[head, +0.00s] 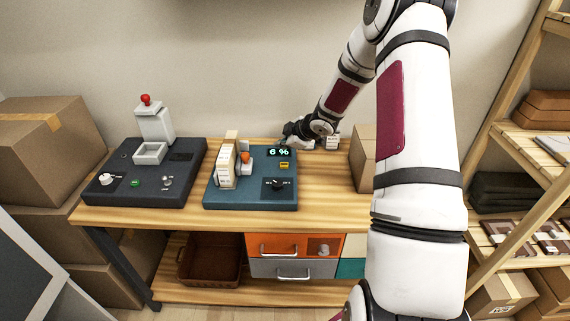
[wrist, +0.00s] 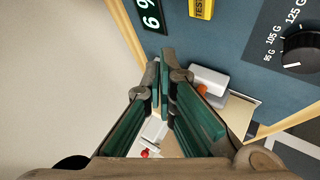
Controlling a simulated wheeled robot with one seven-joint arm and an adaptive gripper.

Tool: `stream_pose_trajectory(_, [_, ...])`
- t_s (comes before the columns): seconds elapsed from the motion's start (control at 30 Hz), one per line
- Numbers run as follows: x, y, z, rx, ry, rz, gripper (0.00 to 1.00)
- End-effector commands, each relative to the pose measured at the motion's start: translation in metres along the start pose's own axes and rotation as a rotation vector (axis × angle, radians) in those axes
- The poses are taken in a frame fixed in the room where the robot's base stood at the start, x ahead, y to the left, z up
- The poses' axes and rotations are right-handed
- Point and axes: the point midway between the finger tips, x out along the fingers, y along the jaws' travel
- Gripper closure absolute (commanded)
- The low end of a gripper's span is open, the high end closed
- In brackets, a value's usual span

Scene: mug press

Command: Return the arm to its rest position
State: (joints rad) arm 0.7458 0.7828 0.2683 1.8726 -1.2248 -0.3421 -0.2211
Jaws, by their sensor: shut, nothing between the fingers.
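My arm (head: 415,170) reaches from the right foreground back over the workbench (head: 335,190). My gripper (head: 288,134) is at the bench's back, just behind the blue machine (head: 260,193) and close to its display (head: 279,152), which reads 6 %. In the wrist view my gripper's green-padded fingers (wrist: 164,72) are shut with nothing held. That view also shows the display (wrist: 150,14), a yellow TEST button (wrist: 201,8) and a dial (wrist: 302,52) marked in grams. Whether the fingers touch the machine cannot be told.
A dark machine (head: 150,185) with a red-topped press (head: 146,100) stands on the bench's left. Small white containers (head: 332,141) stand right of my gripper, with a cardboard box (head: 362,160) beyond. Shelves (head: 520,150) stand at right, boxes (head: 45,150) at left. The bench front between is clear.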

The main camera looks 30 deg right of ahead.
Motion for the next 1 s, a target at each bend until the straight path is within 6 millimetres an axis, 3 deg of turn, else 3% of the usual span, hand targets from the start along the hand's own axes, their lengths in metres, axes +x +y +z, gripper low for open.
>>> stream_pose_trajectory(0.73, [-0.004,0.003,-0.004,0.000,-0.010,0.006,1.00])
stream_pose_trajectory(0.87, [-0.025,0.014,-0.021,0.010,-0.063,0.033,1.00])
stream_pose_trajectory(1.0, [-0.070,0.026,-0.051,0.052,-0.161,0.085,1.00])
